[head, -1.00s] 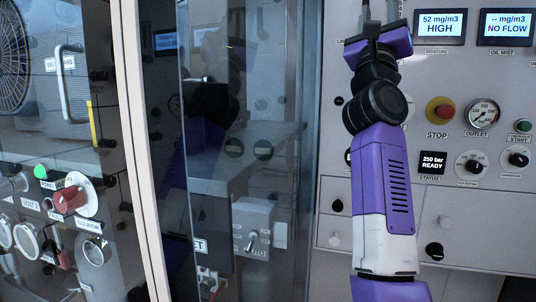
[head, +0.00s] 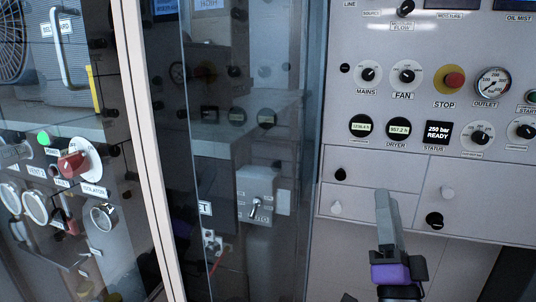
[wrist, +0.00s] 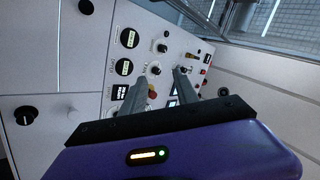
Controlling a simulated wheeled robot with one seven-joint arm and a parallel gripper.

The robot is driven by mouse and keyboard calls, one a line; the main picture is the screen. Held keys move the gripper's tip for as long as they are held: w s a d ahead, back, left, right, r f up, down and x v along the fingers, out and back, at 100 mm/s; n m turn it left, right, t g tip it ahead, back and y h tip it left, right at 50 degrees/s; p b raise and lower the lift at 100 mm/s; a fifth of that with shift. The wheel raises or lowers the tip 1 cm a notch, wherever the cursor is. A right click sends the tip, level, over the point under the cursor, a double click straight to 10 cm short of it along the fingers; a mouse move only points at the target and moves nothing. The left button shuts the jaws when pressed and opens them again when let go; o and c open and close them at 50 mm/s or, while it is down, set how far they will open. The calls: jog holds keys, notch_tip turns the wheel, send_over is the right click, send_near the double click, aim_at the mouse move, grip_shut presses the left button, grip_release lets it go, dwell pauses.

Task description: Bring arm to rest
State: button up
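My gripper (head: 385,195) is low at the right of the head view, in front of the lower part of the fill panel (head: 375,205). Its grey fingers point upward there and overlap each other, above a purple body. In the wrist view my gripper (wrist: 163,78) has two grey fingers standing apart with nothing held between them. The arm behind it is mostly out of view.
The panel carries a red STOP button (head: 454,80), an outlet gauge (head: 493,83), a FAN knob (head: 407,76) and a status display (head: 438,134) reading "250 bar READY". A glass door (head: 225,120) stands left of it. Black knob (head: 434,220) is close to my gripper.

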jog(key=s+f+n+g+y, duration=0.1)
jog(key=s+f+n+g, duration=0.2)
jog(key=s+f, duration=0.5)
jog(key=s+a+f+n+g+y, duration=0.1)
jog(key=s+f+n+g, duration=0.3)
jog(key=s+f, duration=0.5)
jog(key=s+f+n+g+y, duration=0.1)
jog(key=s+f+n+g, duration=0.2)
jog(key=s+f, duration=0.6)
jog(key=s+n, duration=0.2)
jog(key=s, duration=1.3)
jog(key=shift+s+a+g, duration=0.25)
jog(key=shift+s+g, duration=0.05)
jog(key=shift+s, duration=0.05)
jog(key=shift+r, duration=0.1)
